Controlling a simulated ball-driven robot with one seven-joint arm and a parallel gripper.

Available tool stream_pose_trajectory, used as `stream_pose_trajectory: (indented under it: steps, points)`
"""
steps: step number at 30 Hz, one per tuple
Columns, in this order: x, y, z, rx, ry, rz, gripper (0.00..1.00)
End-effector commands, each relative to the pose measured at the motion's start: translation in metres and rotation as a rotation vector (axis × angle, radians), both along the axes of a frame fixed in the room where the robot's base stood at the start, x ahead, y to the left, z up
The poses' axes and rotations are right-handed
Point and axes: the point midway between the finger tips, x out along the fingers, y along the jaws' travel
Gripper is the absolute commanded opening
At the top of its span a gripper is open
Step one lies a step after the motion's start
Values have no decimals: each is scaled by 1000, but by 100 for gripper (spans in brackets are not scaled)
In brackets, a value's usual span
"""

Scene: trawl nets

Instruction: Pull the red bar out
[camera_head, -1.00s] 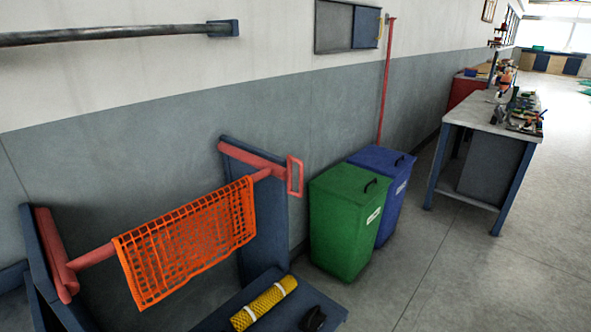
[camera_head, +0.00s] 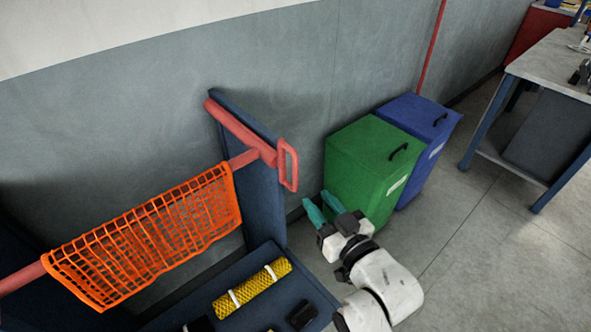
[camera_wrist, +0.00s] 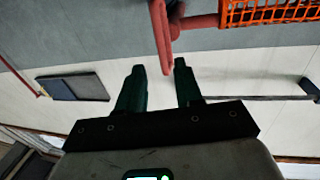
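The red bar (camera_head: 243,158) runs level across a dark blue stand, with an orange net (camera_head: 150,235) draped over it. A red loop handle (camera_head: 288,165) sits at its right end, just past the red bracket (camera_head: 240,130) on the upright. My gripper (camera_head: 318,201) is open and empty, a little below and right of the handle. In the wrist view, the handle (camera_wrist: 161,35) shows up ahead, its end appearing between the teal fingertips (camera_wrist: 159,67). I cannot tell the exact gap. The bar's left end is cut off in the head view.
A green bin (camera_head: 365,165) and a blue bin (camera_head: 425,140) stand against the wall just behind my gripper. A yellow roll (camera_head: 252,287) and a black object (camera_head: 301,315) lie on the stand's base. A workbench (camera_head: 550,75) is at right. Floor is clear in front of the bins.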

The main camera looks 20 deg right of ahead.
Motion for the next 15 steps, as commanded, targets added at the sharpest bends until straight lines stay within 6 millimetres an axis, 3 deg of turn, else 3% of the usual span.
stream_pose_trajectory:
  steps: [5, 15]
  points:
    - [20, 2, 3, 0, -6, 0, 35]
    - [80, 10, 3, -1, -4, 0, 35]
